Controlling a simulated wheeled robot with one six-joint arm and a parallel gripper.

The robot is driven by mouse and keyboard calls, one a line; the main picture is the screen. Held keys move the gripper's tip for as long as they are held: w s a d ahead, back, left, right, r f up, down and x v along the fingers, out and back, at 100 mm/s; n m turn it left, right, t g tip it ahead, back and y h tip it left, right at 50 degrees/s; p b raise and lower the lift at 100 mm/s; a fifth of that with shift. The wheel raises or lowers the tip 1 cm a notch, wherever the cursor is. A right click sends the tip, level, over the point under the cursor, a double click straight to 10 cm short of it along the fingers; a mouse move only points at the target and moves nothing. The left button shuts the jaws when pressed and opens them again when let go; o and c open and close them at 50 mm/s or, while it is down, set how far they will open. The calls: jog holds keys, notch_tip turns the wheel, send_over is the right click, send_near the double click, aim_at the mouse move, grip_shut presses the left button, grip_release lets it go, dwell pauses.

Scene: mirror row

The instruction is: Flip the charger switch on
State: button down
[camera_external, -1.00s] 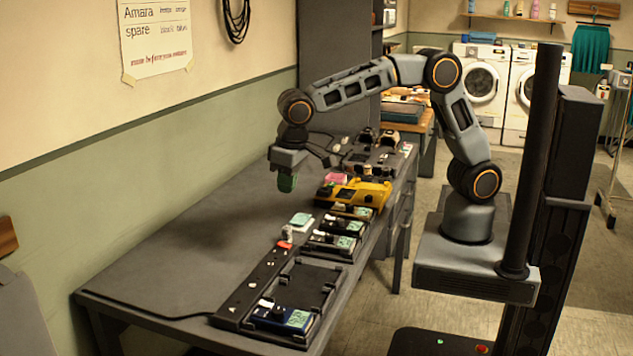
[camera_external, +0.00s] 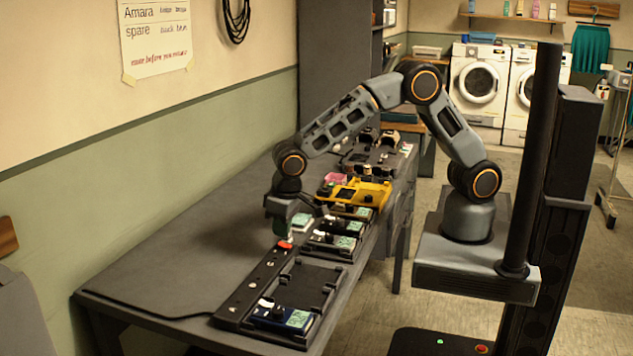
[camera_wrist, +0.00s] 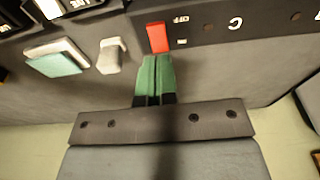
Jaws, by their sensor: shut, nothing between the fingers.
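The charger strip (camera_external: 255,280) is a long dark bar on the grey bench. A red switch (camera_external: 285,244) sits at its far end. In the wrist view the red switch (camera_wrist: 157,37) is at top centre, with a white "OFF" label beside it. My gripper (camera_external: 281,228) points down over the switch. Its green fingertips (camera_wrist: 155,62) are together and empty, right by the switch's near end. I cannot tell whether they touch it. Which way the switch is tilted is not clear.
A pale block (camera_wrist: 110,55) and a teal-topped pad (camera_wrist: 55,60) stand left of the fingers in the wrist view. A yellow unit (camera_external: 355,192) and a blue one (camera_external: 283,319) sit in the bench row. The bench's wall side is clear.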

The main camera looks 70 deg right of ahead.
jog(key=shift+w+f, duration=0.15)
jog(key=shift+f, duration=0.9)
jog(key=shift+p, duration=0.35)
